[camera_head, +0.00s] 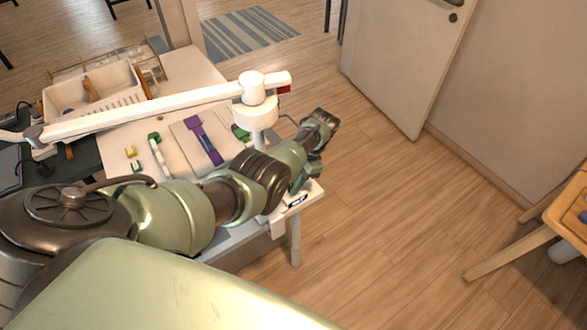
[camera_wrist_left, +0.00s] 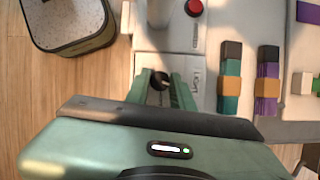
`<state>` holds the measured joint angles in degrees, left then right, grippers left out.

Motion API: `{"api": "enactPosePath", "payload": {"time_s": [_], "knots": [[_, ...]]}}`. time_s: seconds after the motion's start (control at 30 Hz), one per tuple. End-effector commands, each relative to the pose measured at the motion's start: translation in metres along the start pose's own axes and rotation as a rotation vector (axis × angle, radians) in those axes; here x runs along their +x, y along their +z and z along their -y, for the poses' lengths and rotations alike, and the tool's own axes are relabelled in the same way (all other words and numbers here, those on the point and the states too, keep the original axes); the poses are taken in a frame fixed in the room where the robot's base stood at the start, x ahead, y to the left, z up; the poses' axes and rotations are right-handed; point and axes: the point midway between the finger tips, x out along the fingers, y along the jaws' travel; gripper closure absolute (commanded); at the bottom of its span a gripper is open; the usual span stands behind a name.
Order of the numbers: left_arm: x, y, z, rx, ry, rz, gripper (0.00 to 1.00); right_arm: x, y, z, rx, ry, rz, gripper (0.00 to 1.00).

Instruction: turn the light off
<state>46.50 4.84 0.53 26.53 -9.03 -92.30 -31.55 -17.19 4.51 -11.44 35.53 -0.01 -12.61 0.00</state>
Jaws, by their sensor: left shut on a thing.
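A black knob (camera_wrist_left: 159,80) sits on a white panel (camera_wrist_left: 202,92) that carries the word LIGHT, in the left wrist view. My left gripper (camera_wrist_left: 162,83) has its two green fingers on either side of this knob and is shut on it. In the head view the left arm reaches across to the table's right end, with the left gripper (camera_head: 298,183) low at the table edge. The knob is too small or hidden there. My right gripper is not in view.
A red button (camera_wrist_left: 194,8) is above the panel. A teal bundle (camera_wrist_left: 231,80) and purple bundle (camera_wrist_left: 268,75) lie to its right. A white jointed arm (camera_head: 150,110) spans the white table (camera_head: 190,65). A grey container (camera_wrist_left: 68,20) stands on the floor.

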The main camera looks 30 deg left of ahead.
Motion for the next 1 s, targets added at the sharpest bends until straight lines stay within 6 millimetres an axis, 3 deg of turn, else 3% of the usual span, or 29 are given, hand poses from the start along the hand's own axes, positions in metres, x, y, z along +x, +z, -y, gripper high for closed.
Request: {"api": "enactPosePath", "payload": {"time_s": [0.4, 1.0], "knots": [[0.001, -0.001, 0.001, -0.233, 0.098, -0.002, 1.0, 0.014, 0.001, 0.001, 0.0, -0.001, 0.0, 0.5], [0.001, 0.0, 0.002, -0.292, 0.122, -0.001, 1.0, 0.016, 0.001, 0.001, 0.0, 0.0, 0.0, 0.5]]}}
